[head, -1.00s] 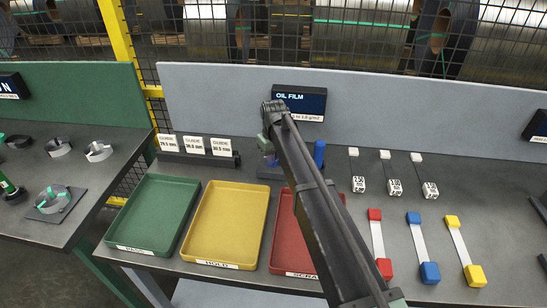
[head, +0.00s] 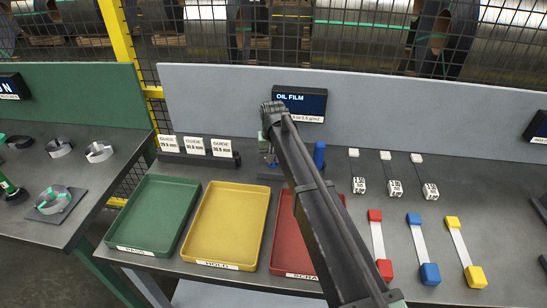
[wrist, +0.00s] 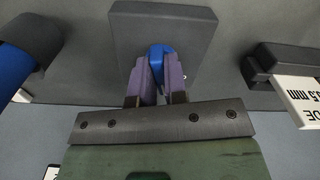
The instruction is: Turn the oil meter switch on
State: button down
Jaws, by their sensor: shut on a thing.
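The oil meter's display (head: 300,103), headed "OIL FILM", stands against the grey back panel and is lit; my arm hides part of its lower text. The switch has a blue lever (wrist: 157,58) on a dark rectangular base (wrist: 190,35). The base also shows in the head view (head: 268,177), partly behind my arm. My gripper (wrist: 158,75) has its two purple fingers shut on the blue lever, one on each side. In the head view, my arm hides much of the gripper, and I cannot tell the lever's position.
A blue cylinder (head: 319,153) stands right of the switch, close to my arm. Labelled guide blocks (head: 195,147) sit to the left. Green (head: 155,213), yellow (head: 226,222) and red (head: 282,240) trays lie in front. Colour-ended strips (head: 422,250) lie to the right.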

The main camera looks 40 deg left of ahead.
jog(key=m, duration=0.5)
jog(key=shift+s+a+m, duration=0.1)
jog(key=shift+m, duration=0.2)
jog(key=m, duration=0.5)
jog(key=shift+a, duration=0.1)
dwell(0.3)
jog(key=c, duration=1.2)
grip_release()
jog(key=shift+o, duration=0.2)
notch_tip(320, 180, up, 11)
jog(key=p, duration=1.1)
